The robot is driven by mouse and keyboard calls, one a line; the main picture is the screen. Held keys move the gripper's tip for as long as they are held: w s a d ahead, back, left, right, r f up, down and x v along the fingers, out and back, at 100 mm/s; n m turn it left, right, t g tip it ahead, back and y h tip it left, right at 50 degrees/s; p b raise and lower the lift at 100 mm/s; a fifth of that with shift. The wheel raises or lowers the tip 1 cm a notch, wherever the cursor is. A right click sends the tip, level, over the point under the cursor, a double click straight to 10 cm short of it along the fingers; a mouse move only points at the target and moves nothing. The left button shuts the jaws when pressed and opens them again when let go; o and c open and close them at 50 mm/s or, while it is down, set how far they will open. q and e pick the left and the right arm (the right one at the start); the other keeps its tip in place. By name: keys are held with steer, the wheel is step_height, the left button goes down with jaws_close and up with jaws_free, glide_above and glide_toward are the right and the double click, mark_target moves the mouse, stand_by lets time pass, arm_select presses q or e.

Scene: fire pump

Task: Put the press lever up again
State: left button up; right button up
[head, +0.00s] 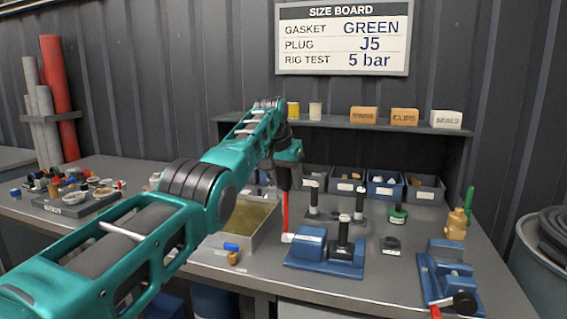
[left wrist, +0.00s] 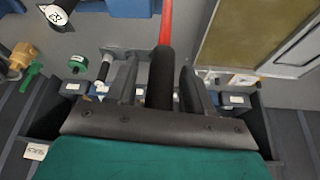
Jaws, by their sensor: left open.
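The press (head: 308,250) is a blue block on the front of the bench. Its red lever (head: 286,212) stands nearly upright at the press's left side. My left gripper (head: 284,180) is at the lever's top end. In the left wrist view the lever's black grip (left wrist: 160,80) lies between my two open fingers (left wrist: 158,88), with a visible gap on either side. The red rod (left wrist: 166,22) runs on from the grip toward the top edge. The lever's pivot is hard to make out. My right gripper is not in view.
A tray with a tan bed (head: 245,222) lies left of the lever. A blue vise (head: 445,270) is at the right front. Bins (head: 345,187) line the back under a shelf (head: 380,126).

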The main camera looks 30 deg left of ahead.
arm_select(q)
steer(key=shift+s+r, duration=0.2)
steer(key=shift+r, duration=0.15)
steer(key=b+v, duration=0.1)
steer(key=v, duration=1.1)
steer(key=shift+f, duration=0.15)
